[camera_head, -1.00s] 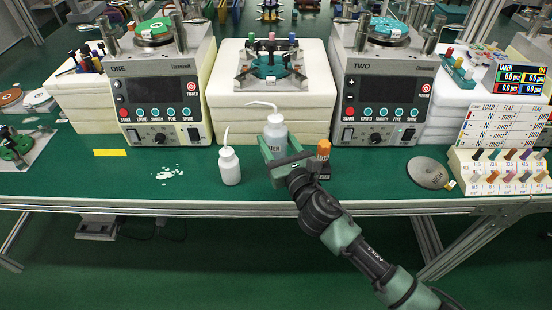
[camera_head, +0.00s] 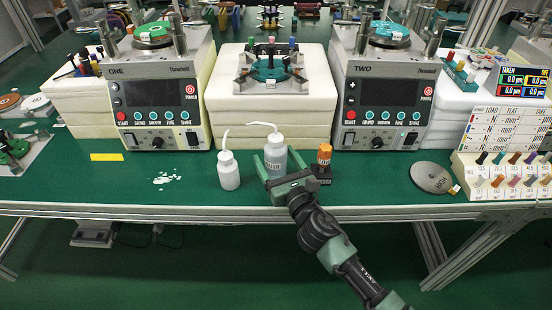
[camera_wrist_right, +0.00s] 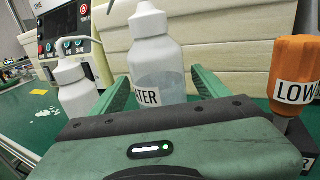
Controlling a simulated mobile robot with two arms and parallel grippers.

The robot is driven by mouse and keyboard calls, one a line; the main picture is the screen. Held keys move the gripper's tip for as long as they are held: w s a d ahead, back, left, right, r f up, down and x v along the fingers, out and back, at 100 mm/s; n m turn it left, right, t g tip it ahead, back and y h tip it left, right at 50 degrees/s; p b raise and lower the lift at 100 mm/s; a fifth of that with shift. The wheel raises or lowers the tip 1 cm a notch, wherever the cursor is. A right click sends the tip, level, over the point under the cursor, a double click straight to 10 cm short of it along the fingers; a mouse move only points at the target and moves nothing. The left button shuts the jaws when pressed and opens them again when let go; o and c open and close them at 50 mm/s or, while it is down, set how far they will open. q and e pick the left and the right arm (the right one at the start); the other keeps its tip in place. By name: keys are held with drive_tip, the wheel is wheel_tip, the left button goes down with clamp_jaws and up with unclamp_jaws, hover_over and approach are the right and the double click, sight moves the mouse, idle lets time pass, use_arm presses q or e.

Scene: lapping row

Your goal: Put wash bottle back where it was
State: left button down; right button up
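The wash bottle (camera_head: 275,157), white with a bent spout and a label reading WATER, stands upright on the green bench in front of the middle cream block. In the right wrist view the bottle (camera_wrist_right: 156,62) is between the fingers, with its lower part hidden by the gripper body. My right gripper (camera_head: 287,172) is open around it, with a finger on each side; the wrist view shows a gap at the right finger. A second, smaller white spout bottle (camera_head: 228,172) stands just left of it. My left gripper is not in view.
An orange-topped item (camera_head: 324,157) on a dark base stands close right of the gripper. Machines ONE (camera_head: 158,100) and TWO (camera_head: 386,100) flank the cream block (camera_head: 225,98). A white spill (camera_head: 165,178) lies left. A grey disc (camera_head: 431,176) and a peg rack (camera_head: 500,176) are right.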

drive_tip(key=shift+r, duration=0.15)
drive_tip(key=shift+s, duration=0.15)
drive_tip(key=p+v, duration=0.1)
drive_tip(key=v, duration=1)
drive_tip(key=shift+s+d, duration=0.15)
drive_tip(key=shift+s, duration=0.2)
